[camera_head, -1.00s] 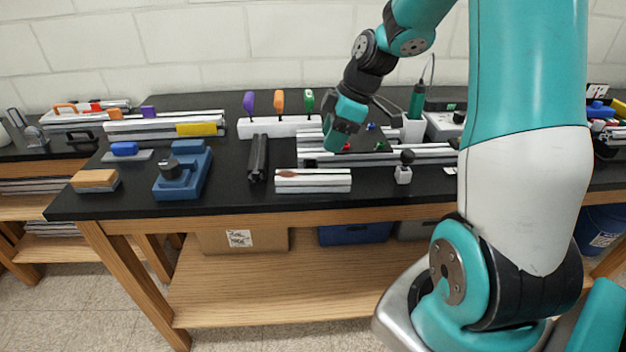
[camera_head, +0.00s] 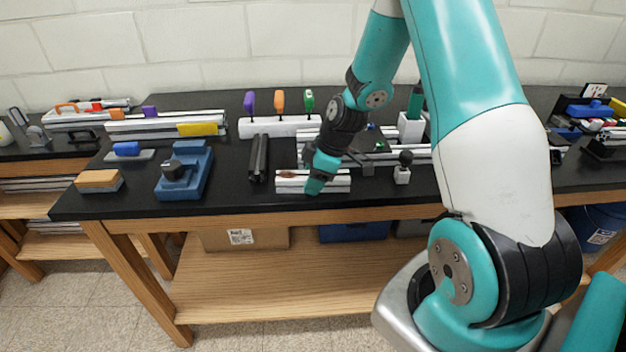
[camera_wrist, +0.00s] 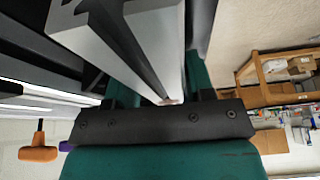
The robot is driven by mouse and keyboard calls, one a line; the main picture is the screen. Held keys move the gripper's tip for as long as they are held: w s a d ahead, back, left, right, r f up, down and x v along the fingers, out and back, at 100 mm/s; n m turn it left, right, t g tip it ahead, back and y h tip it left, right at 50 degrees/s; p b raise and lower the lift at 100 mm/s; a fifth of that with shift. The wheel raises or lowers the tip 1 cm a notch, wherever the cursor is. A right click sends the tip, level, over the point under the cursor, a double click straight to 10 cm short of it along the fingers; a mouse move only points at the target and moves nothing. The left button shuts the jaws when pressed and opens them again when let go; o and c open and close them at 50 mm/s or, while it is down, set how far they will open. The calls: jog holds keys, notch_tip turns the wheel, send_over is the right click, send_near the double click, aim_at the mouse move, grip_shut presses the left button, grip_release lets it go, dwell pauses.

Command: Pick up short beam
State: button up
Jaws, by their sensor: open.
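The short beam (camera_head: 340,188) is a pale silver slotted extrusion lying near the front edge of the black bench, with a brown mark towards its left end. My gripper (camera_head: 316,187) is at this beam, in front of its middle in the head view and covering part of it. In the wrist view the beam (camera_wrist: 95,42) is large and close, with a dark slot along it, and runs in towards my open gripper. The far finger ends are partly hidden behind the beam, and I cannot tell whether they touch it.
A dark beam (camera_head: 258,158) lies just left of the short beam. Long silver rails (camera_head: 405,155) lie behind it. A small block with a black knob (camera_head: 403,170) stands to the right. A blue fixture (camera_head: 185,172) stands farther left. Bare bench top (camera_head: 230,195) shows between them.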

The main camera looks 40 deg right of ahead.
jog(key=c, duration=0.7)
jog(key=shift+r, duration=0.1)
